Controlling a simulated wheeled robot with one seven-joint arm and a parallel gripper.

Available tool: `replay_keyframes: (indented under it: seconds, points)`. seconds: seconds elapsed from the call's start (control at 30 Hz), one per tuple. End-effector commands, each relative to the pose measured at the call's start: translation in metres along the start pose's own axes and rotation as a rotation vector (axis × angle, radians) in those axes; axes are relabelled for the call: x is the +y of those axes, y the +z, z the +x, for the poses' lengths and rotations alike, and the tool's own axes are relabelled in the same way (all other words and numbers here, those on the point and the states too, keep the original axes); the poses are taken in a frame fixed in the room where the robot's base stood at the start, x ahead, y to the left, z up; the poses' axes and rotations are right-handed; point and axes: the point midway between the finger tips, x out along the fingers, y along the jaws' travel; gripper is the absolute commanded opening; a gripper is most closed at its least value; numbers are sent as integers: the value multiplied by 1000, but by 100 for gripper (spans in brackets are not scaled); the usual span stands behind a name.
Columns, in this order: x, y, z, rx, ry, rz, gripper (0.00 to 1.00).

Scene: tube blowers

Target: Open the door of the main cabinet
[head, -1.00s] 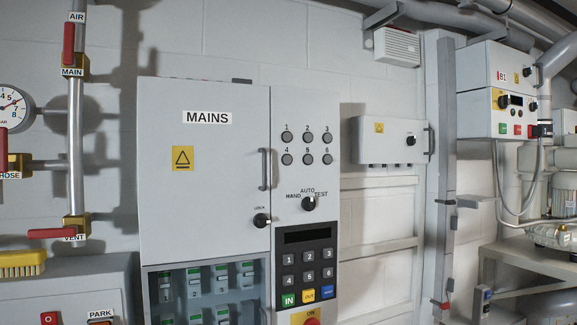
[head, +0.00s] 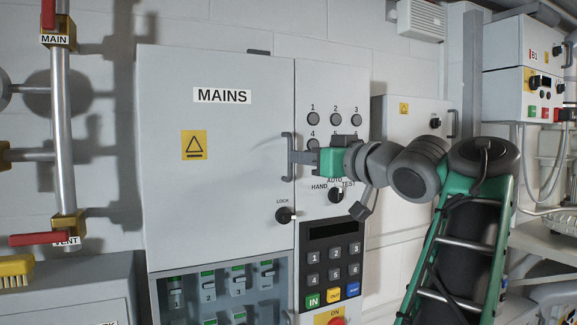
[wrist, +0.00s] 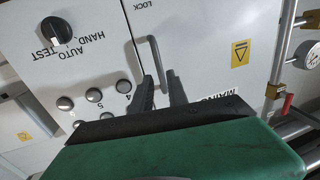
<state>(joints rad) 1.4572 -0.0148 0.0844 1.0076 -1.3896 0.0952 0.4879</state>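The main cabinet's door (head: 220,120) is a light grey panel marked MAINS with a yellow warning sign, and it is shut. Its upright grey bar handle (head: 287,157) is on the door's right edge; it also shows in the wrist view (wrist: 157,58). A black LOCK knob (head: 285,215) sits below the handle. My gripper (head: 293,157) reaches in from the right at the handle. In the wrist view its two dark fingers (wrist: 160,76) are apart, with the handle between them. Whether either finger touches the bar I cannot tell.
Right of the door are numbered round buttons (head: 335,119), a HAND/AUTO/TEST selector (head: 336,195) partly behind my gripper, and a keypad (head: 333,262). A breaker window (head: 215,292) lies below. Pipes with red-handled valves (head: 40,239) stand at the left.

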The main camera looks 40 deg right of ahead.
Motion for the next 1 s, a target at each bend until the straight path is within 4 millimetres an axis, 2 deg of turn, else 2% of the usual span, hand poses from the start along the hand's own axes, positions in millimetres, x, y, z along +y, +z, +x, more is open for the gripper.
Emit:
replay_keyframes:
  seconds: [0.1,0.3,0.57,0.8,1.0]
  points:
    - [-3,-1,27,-1,-8,1,20]
    - [-2,0,51,0,-3,0,20]
    - [-1,1,54,-1,-1,0,20]
    - [-1,1,54,-1,-1,0,0]
    - [-1,1,54,-1,-1,0,0]
